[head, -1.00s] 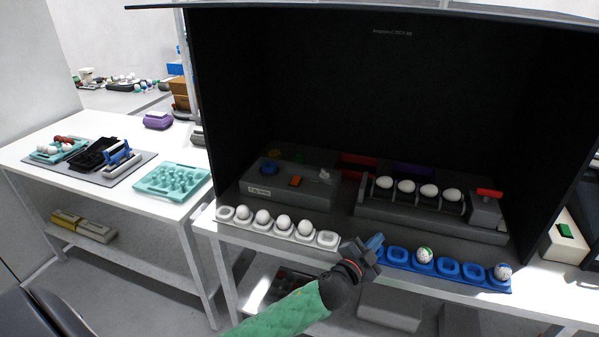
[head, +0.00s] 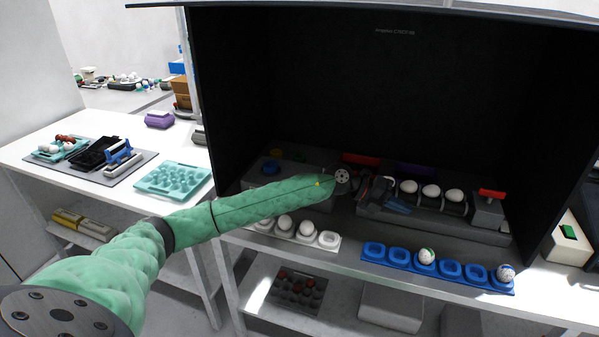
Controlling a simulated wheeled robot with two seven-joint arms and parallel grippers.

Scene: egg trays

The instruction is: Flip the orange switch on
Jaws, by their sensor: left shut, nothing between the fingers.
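The grey control box (head: 253,180) stands inside the dark booth at its left side. Its blue button (head: 271,168) and a yellow button (head: 277,154) show above my left arm. The orange switch on the box's front part is hidden behind my green left arm. My left gripper (head: 398,205) is shut and empty. It is to the right of the control box, in front of the left end of the grey egg rack (head: 457,219). My right gripper is not in view.
A white egg tray (head: 328,241), partly covered by my arm, and a blue egg tray (head: 374,251) lie along the front edge. White eggs (head: 431,190) sit in the rack. A red-topped block (head: 491,194) is at its right end. Booth walls close in both sides.

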